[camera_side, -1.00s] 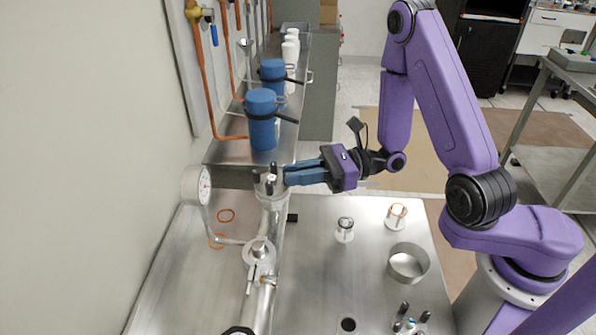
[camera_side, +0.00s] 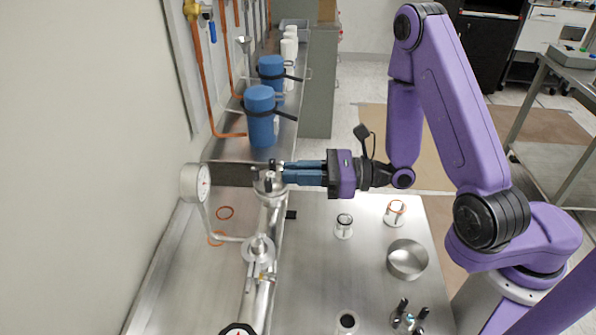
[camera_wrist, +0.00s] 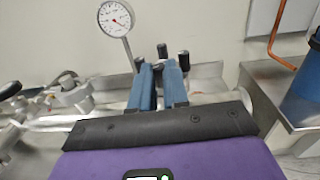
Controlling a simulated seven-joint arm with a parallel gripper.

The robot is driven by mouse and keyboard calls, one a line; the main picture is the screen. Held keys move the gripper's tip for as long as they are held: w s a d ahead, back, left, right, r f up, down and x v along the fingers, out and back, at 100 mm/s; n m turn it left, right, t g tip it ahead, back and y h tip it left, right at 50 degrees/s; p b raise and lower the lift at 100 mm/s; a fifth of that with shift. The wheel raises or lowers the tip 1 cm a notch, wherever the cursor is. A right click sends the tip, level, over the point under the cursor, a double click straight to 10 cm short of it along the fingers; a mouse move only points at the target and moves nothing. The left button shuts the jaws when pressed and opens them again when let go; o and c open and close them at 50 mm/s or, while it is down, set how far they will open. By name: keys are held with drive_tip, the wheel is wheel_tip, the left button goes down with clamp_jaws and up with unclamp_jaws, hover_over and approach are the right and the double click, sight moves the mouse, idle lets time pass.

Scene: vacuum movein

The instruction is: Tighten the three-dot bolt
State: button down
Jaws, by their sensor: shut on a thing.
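The metal flange (camera_side: 268,190) sits on top of the pipe column, left of centre in the side view. Several dark bolt heads stand up from it; one upright bolt (camera_side: 271,164) shows at its far side. My gripper (camera_side: 284,173) reaches in level from the right, its blue fingers at the flange's right side and shut on a bolt there. In the wrist view the fingertips (camera_wrist: 160,66) lie among dark bolt heads, with one bolt (camera_wrist: 162,50) just beyond them and another (camera_wrist: 138,62) to the left. The dots are too small to read, and the gripped bolt is mostly hidden.
A pressure gauge (camera_side: 196,183) stands close left of the flange. Blue insulated vessels (camera_side: 261,118) stand behind it. A second fitting (camera_side: 258,249) lies nearer on the pipe. Small cups and a metal ring (camera_side: 407,260) stand on the bench at right.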

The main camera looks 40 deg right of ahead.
drive_tip(key=c, duration=1.1)
unclamp_jaws()
drive_tip(key=shift+s+d, duration=0.1)
drive_tip(key=shift+d, duration=0.05)
drive_tip(key=v, duration=1.7)
